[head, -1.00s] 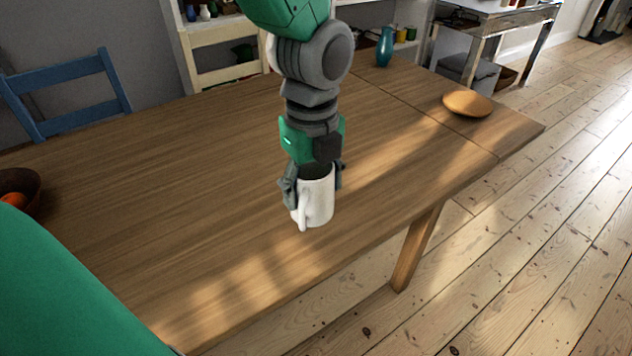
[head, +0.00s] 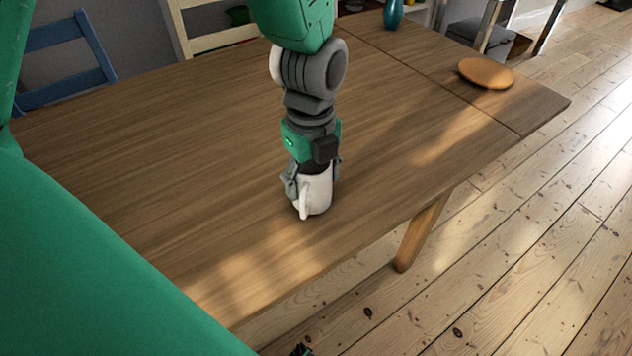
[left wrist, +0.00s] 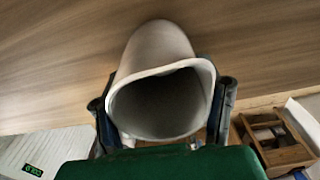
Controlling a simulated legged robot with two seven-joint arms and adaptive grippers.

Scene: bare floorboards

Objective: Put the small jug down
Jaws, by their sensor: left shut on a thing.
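The small white jug (head: 316,192) is upright near the front edge of the wooden table (head: 180,150). Its handle faces forward and a little left in the head view. My left gripper (head: 312,175) points down and is shut on the jug's upper part, a finger on each side. The jug's base is at or very close to the tabletop; I cannot tell whether it touches. In the left wrist view the open mouth of the jug (left wrist: 160,103) faces the camera between the two fingers (left wrist: 163,112). My right gripper cannot be made out.
A round wooden plate (head: 486,73) lies at the table's right end, and a teal vase (head: 393,14) stands at the back. A blue chair (head: 65,62) and a cream chair (head: 215,30) are behind the table. The tabletop around the jug is clear.

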